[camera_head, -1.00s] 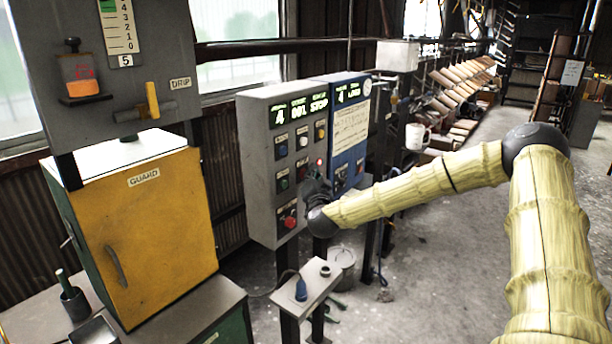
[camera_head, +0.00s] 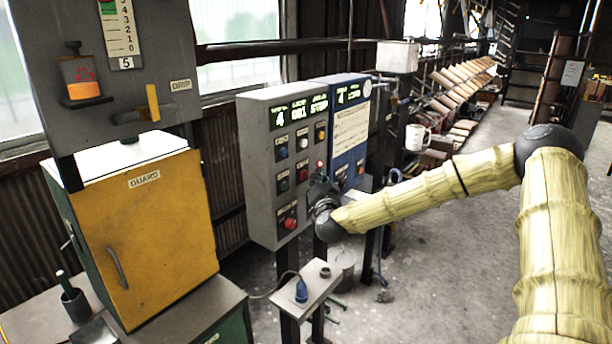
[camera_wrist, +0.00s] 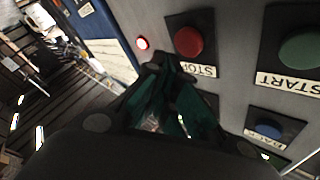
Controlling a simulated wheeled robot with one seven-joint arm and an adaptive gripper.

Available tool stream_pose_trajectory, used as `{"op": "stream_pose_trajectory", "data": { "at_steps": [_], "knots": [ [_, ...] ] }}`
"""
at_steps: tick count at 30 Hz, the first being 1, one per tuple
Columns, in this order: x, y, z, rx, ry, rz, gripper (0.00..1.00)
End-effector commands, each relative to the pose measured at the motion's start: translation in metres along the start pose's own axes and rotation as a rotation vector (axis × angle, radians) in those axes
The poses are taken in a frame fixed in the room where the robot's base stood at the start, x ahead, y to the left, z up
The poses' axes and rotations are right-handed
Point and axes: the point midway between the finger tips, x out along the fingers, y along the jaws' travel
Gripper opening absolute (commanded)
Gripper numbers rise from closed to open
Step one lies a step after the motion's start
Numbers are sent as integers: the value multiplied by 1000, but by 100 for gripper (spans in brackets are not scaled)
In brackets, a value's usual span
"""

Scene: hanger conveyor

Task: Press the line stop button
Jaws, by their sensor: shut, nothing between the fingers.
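The red STOP button (camera_head: 303,174) is on the front of a grey control panel (camera_head: 259,190), right of the green START button (camera_head: 283,186). In the wrist view the STOP button (camera_wrist: 188,40) shows whole above its label, with START (camera_wrist: 300,48) to the right. A small red lamp (camera_wrist: 142,43) beside STOP is lit. My gripper (camera_head: 318,184) is in front of the panel, low and right of STOP. In the wrist view my gripper (camera_wrist: 168,63) is shut and empty, its tips just below the STOP button's lower left. The tips look apart from the button; the exact gap is unclear.
A larger red button (camera_head: 290,222) is low on the panel. A blue panel (camera_head: 350,130) adjoins at the right. A small stand (camera_head: 312,287) is below, and a yellow guard cabinet (camera_head: 160,235) is at the left. Open floor lies right.

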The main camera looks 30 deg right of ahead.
Motion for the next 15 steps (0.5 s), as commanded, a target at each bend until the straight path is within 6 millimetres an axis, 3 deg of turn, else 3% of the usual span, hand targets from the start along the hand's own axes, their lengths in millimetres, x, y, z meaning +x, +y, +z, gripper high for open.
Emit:
{"op": "stream_pose_trajectory", "data": {
  "at_steps": [15],
  "knots": [
    [-27, 20, -20, 0, -1, 1, 0]
  ]
}}
